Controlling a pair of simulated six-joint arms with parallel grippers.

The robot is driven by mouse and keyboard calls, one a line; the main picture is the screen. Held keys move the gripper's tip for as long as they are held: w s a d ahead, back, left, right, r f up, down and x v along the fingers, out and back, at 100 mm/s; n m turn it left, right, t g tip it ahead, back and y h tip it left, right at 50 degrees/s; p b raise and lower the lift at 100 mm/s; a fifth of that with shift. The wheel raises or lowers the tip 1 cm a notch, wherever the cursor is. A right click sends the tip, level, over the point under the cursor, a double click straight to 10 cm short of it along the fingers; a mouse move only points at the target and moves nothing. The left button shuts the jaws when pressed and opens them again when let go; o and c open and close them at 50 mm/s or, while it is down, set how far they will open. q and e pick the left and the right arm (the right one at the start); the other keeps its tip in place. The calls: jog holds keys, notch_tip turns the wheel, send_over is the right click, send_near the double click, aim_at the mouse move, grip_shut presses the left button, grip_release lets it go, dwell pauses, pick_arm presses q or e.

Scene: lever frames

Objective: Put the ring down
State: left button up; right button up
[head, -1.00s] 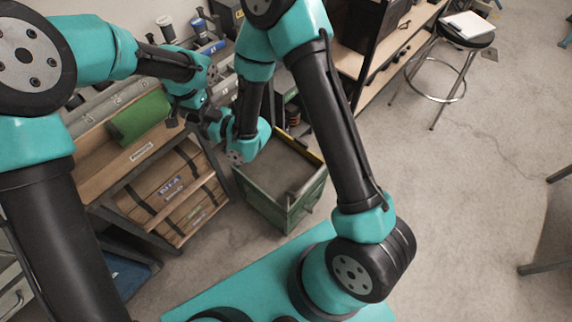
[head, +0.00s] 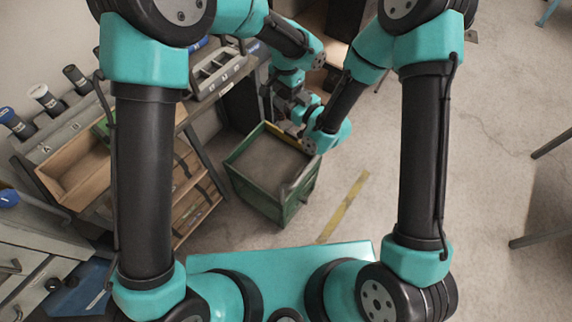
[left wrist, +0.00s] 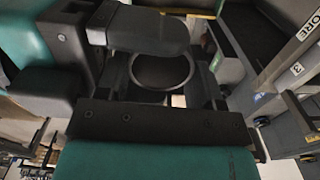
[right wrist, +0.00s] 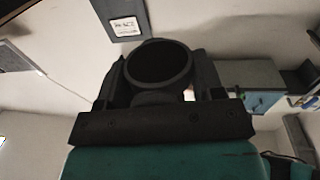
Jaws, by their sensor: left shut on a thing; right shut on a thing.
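A dark, round ring (left wrist: 163,92) sits between the jaws of my left gripper (left wrist: 163,75) in the left wrist view. The right wrist view also shows the ring (right wrist: 160,89), with my right gripper (right wrist: 158,70) shut on it from another side. In the head view both grippers meet close together at the far right corner of the green crate. My left gripper (head: 295,105) and right gripper (head: 303,118) look small there, and the ring is hard to make out between the arms. Its height above the crate cannot be told.
The open green crate (head: 243,193) stands on the floor and looks empty inside. A grey caddy (head: 220,72) lies on the bench behind.

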pick_arm(q)
jog(key=shift+d, duration=0.25)
pick_arm(e)
jog(key=shift+d, duration=0.2)
